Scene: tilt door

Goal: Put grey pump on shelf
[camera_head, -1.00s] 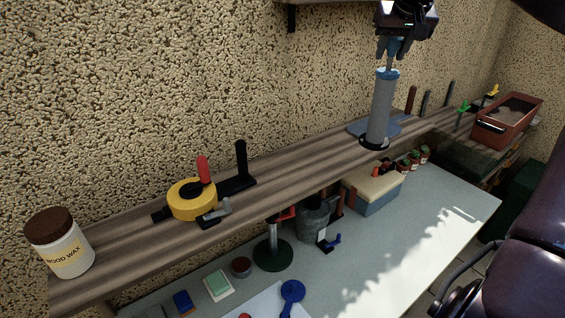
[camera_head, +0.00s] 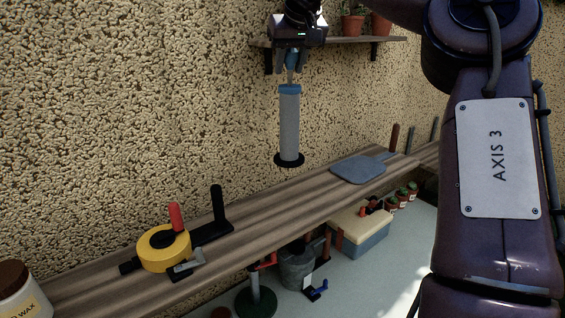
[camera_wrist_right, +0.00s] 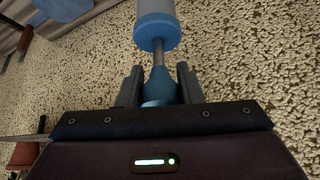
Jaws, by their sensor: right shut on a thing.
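The grey pump (camera_head: 289,122) is an upright grey cylinder with a blue top cap, a thin rod and a black round foot. My right gripper (camera_head: 291,57) is shut on the pump's blue handle at its top and holds it hanging. In the head view the pump's foot overlaps the wall just above the wooden shelf (camera_head: 270,205); it appears clear of the shelf. In the right wrist view the fingers (camera_wrist_right: 159,85) flank the blue handle, with the rod and blue cap (camera_wrist_right: 156,28) beyond. My left gripper is not in view.
A yellow tape tool (camera_head: 163,247) and a black bracket (camera_head: 217,212) sit on the shelf's left part. A blue-grey flat plate (camera_head: 358,169) lies to the right, with bare shelf between. A small upper shelf (camera_head: 345,41) holds pots. A toolbox (camera_head: 358,232) stands below.

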